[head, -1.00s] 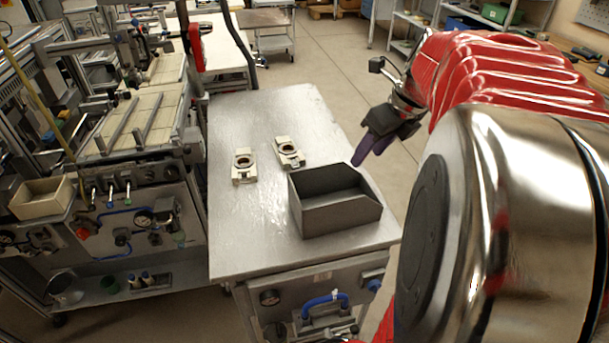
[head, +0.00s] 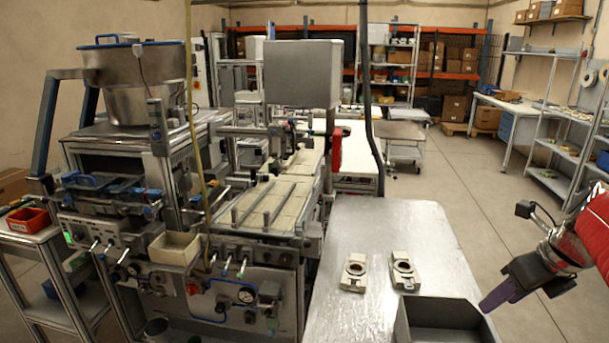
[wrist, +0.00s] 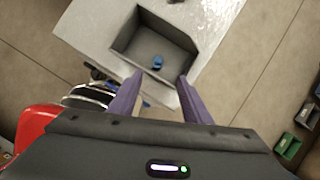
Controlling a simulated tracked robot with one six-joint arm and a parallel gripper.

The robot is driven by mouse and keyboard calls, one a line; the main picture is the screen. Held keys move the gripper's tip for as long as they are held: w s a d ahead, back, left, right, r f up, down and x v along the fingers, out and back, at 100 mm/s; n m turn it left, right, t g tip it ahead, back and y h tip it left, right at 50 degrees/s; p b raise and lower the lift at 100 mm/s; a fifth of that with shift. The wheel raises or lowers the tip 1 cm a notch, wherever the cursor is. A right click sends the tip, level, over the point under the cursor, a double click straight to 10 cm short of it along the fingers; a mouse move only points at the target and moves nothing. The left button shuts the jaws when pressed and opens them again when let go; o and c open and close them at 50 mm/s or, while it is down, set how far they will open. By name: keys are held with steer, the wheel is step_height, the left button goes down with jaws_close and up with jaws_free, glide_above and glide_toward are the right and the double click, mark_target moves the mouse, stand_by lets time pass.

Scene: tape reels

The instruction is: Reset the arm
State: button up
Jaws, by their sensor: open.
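My gripper (head: 497,298) is at the right of the head view, at the end of my red-sleeved arm, beside the right edge of the metal table (head: 350,225). In the wrist view its two purple fingers (wrist: 158,92) are apart with nothing between them. Ahead of the fingers is the grey open bin (wrist: 205,50), with a small blue item (wrist: 158,62) inside. In the head view the bin (head: 440,308) is cut off by the lower edge, and its contents are hidden.
Two cream fixtures with round openings, left (head: 354,272) and right (head: 402,270), lie on the table. A machine with a conveyor (head: 265,208) stands left of the table. Open floor (head: 500,215) lies right of the table; shelves (head: 565,150) stand further back.

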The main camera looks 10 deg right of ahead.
steer(key=s+a+f+n, duration=0.1)
steer(key=s+a+n, duration=0.2)
steer(key=a+n, duration=0.6)
steer(key=s+a+f+n, duration=0.1)
steer(key=s+a+n, duration=0.1)
steer(key=a+n, duration=0.7)
steer(key=s+a+f+n+t, duration=0.1)
steer(key=s+a+n, duration=0.2)
steer(key=a+n, duration=0.6)
steer(key=n, duration=0.7)
steer(key=shift+s+f, duration=0.2)
steer(key=shift+s, duration=0.1)
